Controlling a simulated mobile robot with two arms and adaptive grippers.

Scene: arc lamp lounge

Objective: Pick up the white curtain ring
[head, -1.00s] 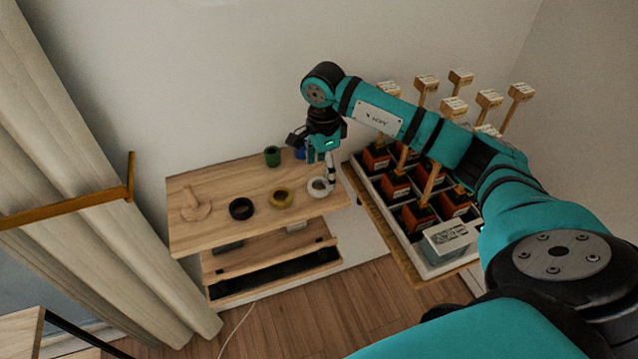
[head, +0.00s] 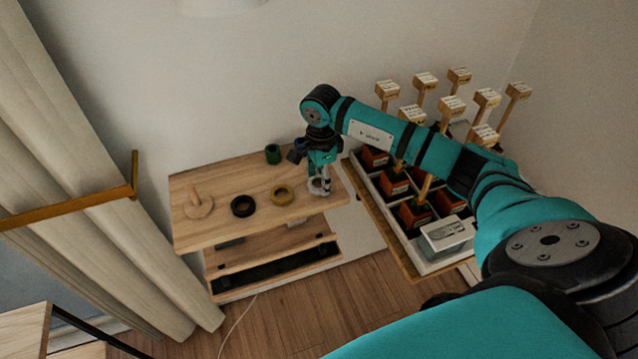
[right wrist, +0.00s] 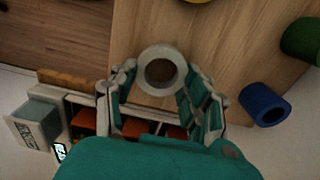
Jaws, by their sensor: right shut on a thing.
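The white curtain ring (head: 313,187) is at the right end of the wooden table (head: 228,229). My right gripper (head: 320,187) reaches down over it and partly hides it in the head view. In the right wrist view the ring (right wrist: 161,50) sits between the two fingers of my right gripper (right wrist: 163,76), which is shut on it. The wood shows through its hole. I cannot tell whether it touches the tabletop. My left gripper is not in view.
On the table are a yellow ring (head: 274,196), a black ring (head: 234,209), a wooden peg stand (head: 197,209), a green cup (head: 273,154) and a blue cylinder (right wrist: 264,104). A crate (head: 369,206) of orange pots with tall tags stands to the right.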

